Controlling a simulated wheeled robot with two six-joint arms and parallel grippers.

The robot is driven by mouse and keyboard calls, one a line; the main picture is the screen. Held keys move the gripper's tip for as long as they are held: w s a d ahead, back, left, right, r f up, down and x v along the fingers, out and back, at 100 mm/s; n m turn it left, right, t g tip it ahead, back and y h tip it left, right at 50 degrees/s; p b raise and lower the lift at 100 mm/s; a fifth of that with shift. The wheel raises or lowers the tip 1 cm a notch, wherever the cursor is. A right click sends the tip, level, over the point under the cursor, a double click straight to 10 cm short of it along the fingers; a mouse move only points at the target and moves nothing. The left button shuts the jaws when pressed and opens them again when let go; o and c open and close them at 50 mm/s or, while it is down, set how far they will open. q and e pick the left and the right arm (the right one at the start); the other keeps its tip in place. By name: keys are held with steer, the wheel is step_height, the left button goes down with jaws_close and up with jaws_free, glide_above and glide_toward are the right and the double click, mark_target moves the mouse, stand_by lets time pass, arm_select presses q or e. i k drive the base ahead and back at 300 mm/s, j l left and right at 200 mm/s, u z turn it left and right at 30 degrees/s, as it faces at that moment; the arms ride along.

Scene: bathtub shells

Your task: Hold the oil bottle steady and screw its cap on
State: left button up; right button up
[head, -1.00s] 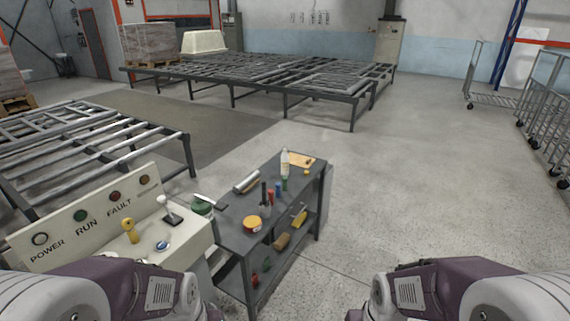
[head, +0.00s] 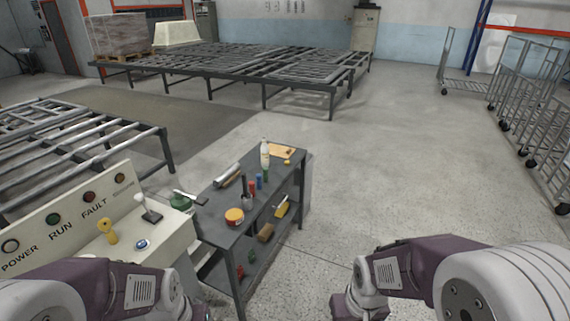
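A pale upright bottle (head: 265,155), which looks like the oil bottle, stands at the far end of the dark grey workbench (head: 222,200). I cannot make out its cap at this size. A flat tan board (head: 281,151) lies beside the bottle, with a small dark orange item on it. A small yellow-green item (head: 287,162) is near the board's front edge. My two purple and white arms show at the lower left and lower right, well short of the bench top. Neither gripper's fingers can be seen.
The bench also carries a grey roll (head: 227,175), a yellow-and-red tub (head: 234,216) and several small bottles. Its lower shelf holds a brown block (head: 265,232). A control console (head: 95,235) stands close on the left. The floor right of the bench is clear up to wire carts (head: 535,110).

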mark_target(265, 154)
steer(key=i+l+u, duration=0.6)
steer(key=i+l, duration=0.15)
steer(key=i+l+u, duration=0.3)
steer(key=l, duration=0.2)
steer(key=i+l+u, duration=0.35)
steer(key=l, duration=0.2)
steer(key=l+u, duration=0.3)
steer(key=l, duration=0.25)
steer(key=i+l+u, duration=0.15)
steer(key=l+u, duration=0.15)
steer(key=l, duration=0.35)
steer(key=l+u, duration=0.3)
steer(key=l, duration=0.35)
steer(key=l+u, duration=0.3)
steer(key=l, duration=0.4)
